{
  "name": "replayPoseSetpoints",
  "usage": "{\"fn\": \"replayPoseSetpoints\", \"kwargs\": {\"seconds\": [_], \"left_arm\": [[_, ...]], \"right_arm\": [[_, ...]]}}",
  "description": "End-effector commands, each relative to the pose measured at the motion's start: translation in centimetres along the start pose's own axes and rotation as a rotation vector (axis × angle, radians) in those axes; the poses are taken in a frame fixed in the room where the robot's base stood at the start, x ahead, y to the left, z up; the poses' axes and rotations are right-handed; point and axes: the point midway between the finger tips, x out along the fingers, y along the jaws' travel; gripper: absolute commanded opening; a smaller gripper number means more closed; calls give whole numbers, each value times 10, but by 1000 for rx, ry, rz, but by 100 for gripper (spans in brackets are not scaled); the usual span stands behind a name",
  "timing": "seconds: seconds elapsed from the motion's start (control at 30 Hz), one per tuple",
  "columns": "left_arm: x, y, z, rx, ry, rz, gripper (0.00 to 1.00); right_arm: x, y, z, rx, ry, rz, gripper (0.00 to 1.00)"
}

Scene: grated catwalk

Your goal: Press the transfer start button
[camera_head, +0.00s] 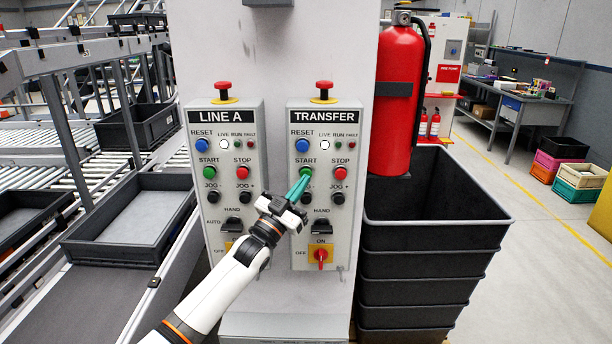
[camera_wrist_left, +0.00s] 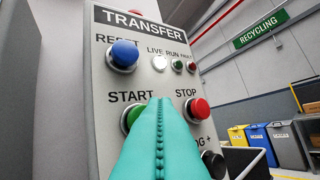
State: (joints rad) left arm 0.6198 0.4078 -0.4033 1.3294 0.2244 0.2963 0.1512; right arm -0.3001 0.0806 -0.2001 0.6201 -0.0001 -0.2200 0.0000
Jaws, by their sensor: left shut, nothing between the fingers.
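The TRANSFER panel (camera_head: 325,128) is the right one of two grey control boxes on a pale column. Its green START button (camera_head: 305,171) sits below the blue RESET button (camera_head: 302,146) and left of the red STOP button (camera_head: 340,173). My left gripper (camera_head: 304,182) is shut and empty, its teal fingertips right at the START button. In the left wrist view, the fingers (camera_wrist_left: 159,125) cover the right part of the green START button (camera_wrist_left: 130,118); I cannot tell whether they touch it. My right gripper is not in view.
The similar LINE A panel (camera_head: 225,130) is to the left. A red mushroom button (camera_head: 324,86) tops the TRANSFER panel. A red fire extinguisher (camera_head: 397,95) and stacked dark bins (camera_head: 435,245) stand right of the column. Roller conveyors with trays (camera_head: 130,225) fill the left.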

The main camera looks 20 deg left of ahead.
Motion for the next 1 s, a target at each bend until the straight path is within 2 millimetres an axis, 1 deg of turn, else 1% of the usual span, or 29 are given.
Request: {"fn": "replayPoseSetpoints", "kwargs": {"seconds": [0.77, 1.0], "left_arm": [[0, 0, 0, 0, 0, 0, 0], [4, 3, -4, 1, -1, 0, 0]], "right_arm": [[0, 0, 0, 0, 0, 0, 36], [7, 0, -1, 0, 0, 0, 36]]}}
